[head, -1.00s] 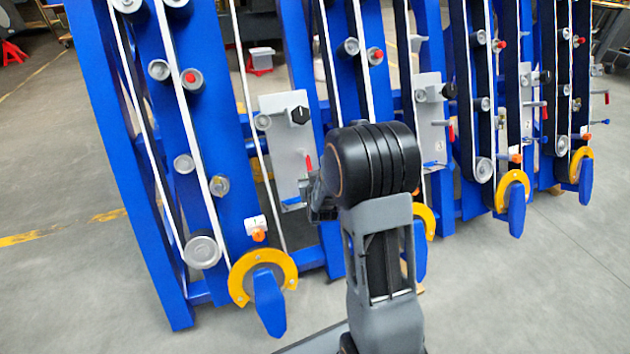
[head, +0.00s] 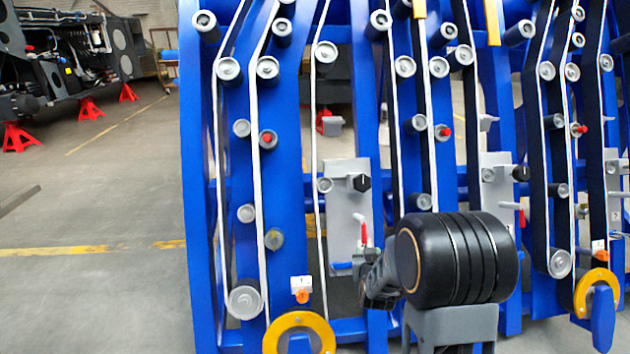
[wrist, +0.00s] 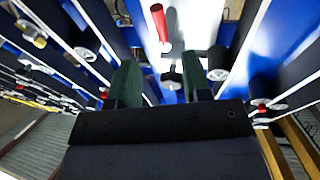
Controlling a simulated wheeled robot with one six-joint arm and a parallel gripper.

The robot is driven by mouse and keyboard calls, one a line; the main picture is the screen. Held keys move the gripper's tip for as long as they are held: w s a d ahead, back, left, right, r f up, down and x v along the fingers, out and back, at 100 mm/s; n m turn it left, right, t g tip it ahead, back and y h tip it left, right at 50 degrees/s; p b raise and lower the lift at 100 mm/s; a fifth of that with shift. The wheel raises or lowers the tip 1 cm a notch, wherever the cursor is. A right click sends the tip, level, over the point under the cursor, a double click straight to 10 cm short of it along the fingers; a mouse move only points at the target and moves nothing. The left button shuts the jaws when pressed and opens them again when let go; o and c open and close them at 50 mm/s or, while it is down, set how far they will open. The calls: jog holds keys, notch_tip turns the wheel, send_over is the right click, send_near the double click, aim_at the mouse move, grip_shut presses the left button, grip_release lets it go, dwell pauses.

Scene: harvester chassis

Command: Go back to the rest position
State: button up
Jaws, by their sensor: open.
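My gripper (wrist: 162,88) is open in the wrist view, with its two green fingers apart and nothing between them. A red-handled lever (wrist: 160,24) and a dark knob stand beyond the fingertips. In the head view my black and grey arm reaches toward the blue chassis (head: 290,180), and my gripper is mostly hidden behind the arm, close to a grey plate (head: 350,205). That plate carries a black knob (head: 362,182) and a red lever (head: 364,232). I cannot tell from the head view whether the gripper touches the plate.
Blue frames with rollers and white belts fill the middle and right. Yellow rings (head: 300,318) stick out at the bottom of the chassis. An orange switch (head: 302,296) sits above one. The floor at left is open, with red stands (head: 18,137) under a dark machine behind.

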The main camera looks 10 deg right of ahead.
jog(key=s+a+r+n+g+y+p, duration=0.1)
jog(key=s+a+r+g+y+p, duration=0.2)
jog(key=r+p, duration=0.75)
jog(key=s+a+r+g+p, duration=0.3)
jog(key=r+p, duration=0.5)
jog(key=r, duration=0.6)
jog(key=s+a+r+n+g+p, duration=0.1)
jog(key=s+r+g+p, duration=0.3)
jog(key=s+r+p, duration=0.9)
notch_tip(320, 180, up, 4)
jog(key=s+a, duration=0.1)
jog(key=s, duration=0.1)
jog(key=shift+s+a+r+y+p, duration=0.25)
jog(key=shift+s+a+y+p, duration=0.1)
jog(key=shift+s+a+y, duration=0.05)
